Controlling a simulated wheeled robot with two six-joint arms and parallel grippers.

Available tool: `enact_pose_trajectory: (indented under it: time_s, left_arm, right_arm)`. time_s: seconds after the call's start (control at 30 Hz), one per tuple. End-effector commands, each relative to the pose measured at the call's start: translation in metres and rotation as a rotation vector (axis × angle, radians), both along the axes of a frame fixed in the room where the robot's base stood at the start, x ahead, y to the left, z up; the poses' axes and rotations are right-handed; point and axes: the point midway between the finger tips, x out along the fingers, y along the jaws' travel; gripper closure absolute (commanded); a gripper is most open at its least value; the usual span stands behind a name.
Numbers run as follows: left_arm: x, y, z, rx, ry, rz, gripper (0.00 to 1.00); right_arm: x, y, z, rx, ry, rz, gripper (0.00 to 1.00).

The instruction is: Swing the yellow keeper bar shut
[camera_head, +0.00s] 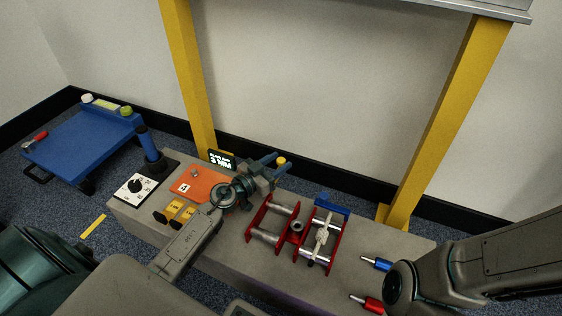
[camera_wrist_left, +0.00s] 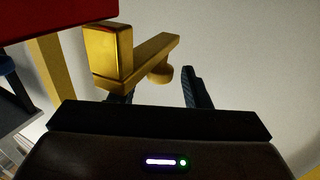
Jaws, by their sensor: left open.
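The yellow keeper bar (camera_wrist_left: 150,52) shows in the left wrist view, with a thick block at its left end and a round knob (camera_wrist_left: 160,73) under its arm. In the head view only a small yellow part (camera_head: 281,161) shows, at the fingers. My left gripper (camera_head: 283,159) is open, its dark blue fingers reaching past the far edge of the bench. In the left wrist view the gripper (camera_wrist_left: 155,90) has one finger at either side of the knob. I cannot tell whether a finger touches it. My right gripper is out of view; only its arm shows.
The grey bench (camera_head: 225,258) carries an orange plate (camera_head: 195,184), red frames with rollers (camera_head: 322,240), a dial (camera_head: 135,186) and blue (camera_head: 382,264) and red (camera_head: 372,304) handled parts near my right arm. Yellow posts (camera_head: 187,75) stand behind. A blue cart (camera_head: 80,145) stands left.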

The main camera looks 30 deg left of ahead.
Motion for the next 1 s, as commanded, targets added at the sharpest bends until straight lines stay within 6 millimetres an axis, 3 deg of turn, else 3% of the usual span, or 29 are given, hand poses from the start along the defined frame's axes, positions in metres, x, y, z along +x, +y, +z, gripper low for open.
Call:
enact_pose_trajectory:
  time_s: [0.17, 0.47, 0.7, 1.0]
  left_arm:
    - [0.0139, -0.0047, -0.0005, 0.0, -0.001, 0.001, 0.57]
    - [0.0159, -0.0055, -0.0001, 0.0, 0.0, 0.0, 0.57]
    - [0.0157, -0.0054, 0.0, 0.001, 0.0, 0.0, 1.0]
    - [0.0155, -0.0058, 0.0009, 0.0, 0.001, -0.009, 1.0]
  right_arm:
    - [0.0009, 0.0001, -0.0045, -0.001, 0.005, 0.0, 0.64]
    - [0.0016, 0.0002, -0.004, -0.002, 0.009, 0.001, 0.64]
    - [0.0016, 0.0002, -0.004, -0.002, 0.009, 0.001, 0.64]
    - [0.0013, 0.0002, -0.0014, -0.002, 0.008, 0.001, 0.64]
